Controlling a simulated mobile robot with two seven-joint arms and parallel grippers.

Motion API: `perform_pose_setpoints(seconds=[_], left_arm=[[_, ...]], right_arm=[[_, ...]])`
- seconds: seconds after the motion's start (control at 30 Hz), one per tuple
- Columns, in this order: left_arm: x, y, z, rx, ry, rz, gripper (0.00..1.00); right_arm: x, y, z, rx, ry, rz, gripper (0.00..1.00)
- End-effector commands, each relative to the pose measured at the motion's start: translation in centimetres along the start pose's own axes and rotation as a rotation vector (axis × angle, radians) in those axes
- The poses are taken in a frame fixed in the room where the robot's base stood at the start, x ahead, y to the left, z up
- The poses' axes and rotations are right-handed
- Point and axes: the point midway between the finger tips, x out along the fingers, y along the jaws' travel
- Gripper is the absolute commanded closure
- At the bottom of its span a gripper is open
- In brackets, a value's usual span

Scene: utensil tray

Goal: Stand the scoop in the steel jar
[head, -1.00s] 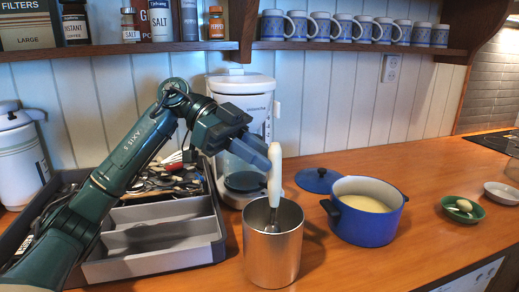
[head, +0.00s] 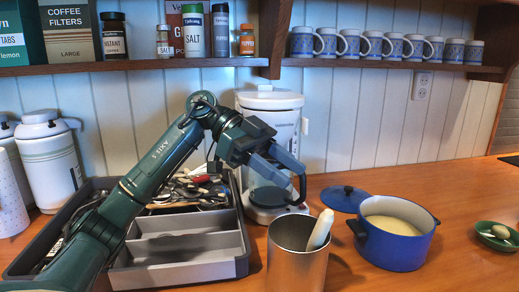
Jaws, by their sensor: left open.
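The steel jar (head: 296,262) stands upright on the wooden counter. The scoop's white handle (head: 320,230) sticks out of the jar's mouth, tilted to the right against the rim. The scoop's lower end is hidden inside the jar. My left gripper (head: 296,175) is open and empty, above the jar and a little apart from the handle. My right gripper is not in view.
The utensil tray (head: 190,268) with grey compartments and several utensils lies left of the jar. A blue pot (head: 398,250) stands close on the right, its blue lid (head: 343,200) behind it. A white coffee maker (head: 268,105) stands behind my gripper.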

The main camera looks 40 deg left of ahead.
Motion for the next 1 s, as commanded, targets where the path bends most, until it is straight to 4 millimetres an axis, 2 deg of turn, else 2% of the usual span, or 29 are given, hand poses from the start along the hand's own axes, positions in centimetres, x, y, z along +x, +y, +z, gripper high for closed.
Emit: perform_pose_setpoints(seconds=[0.3,0.5,0.7,1.0], left_arm=[[-7.1,0.0,-0.2,-0.001,0.002,-0.006,0.55],[-10.6,0.0,-0.2,0.000,0.002,-0.004,0.55],[-11.9,0.1,-0.1,0.001,0.001,-0.001,0.55],[-12.0,0.1,0.0,0.001,0.000,0.000,0.55]], right_arm=[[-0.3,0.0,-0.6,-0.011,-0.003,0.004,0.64],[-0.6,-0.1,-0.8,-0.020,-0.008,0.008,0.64],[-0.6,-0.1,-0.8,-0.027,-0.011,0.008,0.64],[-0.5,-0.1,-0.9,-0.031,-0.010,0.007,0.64]])
